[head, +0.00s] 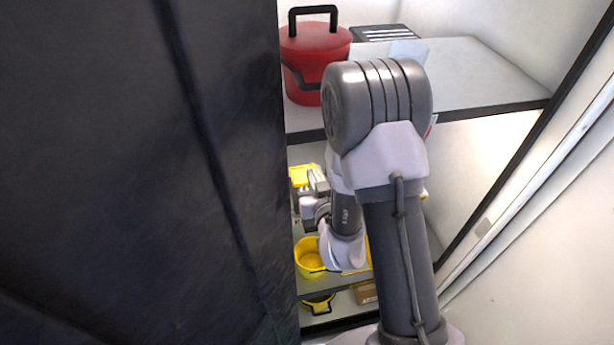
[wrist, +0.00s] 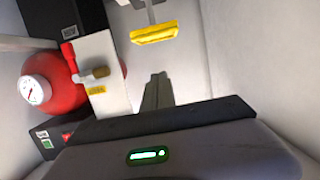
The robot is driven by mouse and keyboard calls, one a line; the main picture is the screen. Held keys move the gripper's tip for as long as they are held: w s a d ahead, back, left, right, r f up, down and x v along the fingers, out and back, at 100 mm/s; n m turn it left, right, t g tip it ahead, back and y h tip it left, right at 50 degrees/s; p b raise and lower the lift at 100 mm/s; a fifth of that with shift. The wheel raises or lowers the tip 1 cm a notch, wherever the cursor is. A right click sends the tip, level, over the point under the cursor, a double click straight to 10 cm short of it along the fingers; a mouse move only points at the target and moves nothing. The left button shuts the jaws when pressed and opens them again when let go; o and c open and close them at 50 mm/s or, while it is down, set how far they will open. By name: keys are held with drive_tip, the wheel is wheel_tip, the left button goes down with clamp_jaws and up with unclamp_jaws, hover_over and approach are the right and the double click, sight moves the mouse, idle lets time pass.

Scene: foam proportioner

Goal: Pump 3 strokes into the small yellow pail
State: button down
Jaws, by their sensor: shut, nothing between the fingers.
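A yellow pail (head: 310,260) stands on the middle shelf in the head view, partly hidden by my arm. Another yellow container (head: 318,303) shows on the level below; I cannot tell which is the small pail. In the wrist view, a yellow bar handle (wrist: 153,35) on a grey rod is beyond my fingertips, apart from them. A red tank (wrist: 52,82) with a white dial gauge (wrist: 35,90) and a pale plate is left of my fingers. My gripper (wrist: 157,78) is shut and empty. In the head view my arm mostly hides it.
A red lidded pot (head: 314,55) with a black handle stands on the upper shelf (head: 480,75). A dark panel fills the left of the head view. A pale wall closes the right side. A brown box (head: 366,293) sits low down.

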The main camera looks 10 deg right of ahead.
hover_over(304, 176)
drive_tip(key=v, duration=0.2)
drive_tip(key=shift+d+f+p, duration=0.35)
drive_tip(key=shift+f+p, duration=0.1)
drive_tip(key=shift+f, duration=0.45)
drive_tip(key=f, duration=0.3)
drive_tip(key=shift+w+f+b, duration=0.3)
drive_tip(key=shift+w, duration=0.1)
drive_tip(key=shift+f, duration=0.4)
wheel_tip(304, 176, down, 5)
drive_tip(key=b, duration=0.8)
drive_tip(key=shift+f+b, duration=0.2)
drive_tip(key=shift+b, duration=0.15)
drive_tip(key=shift+s+r, duration=0.1)
drive_tip(key=shift+s, duration=0.05)
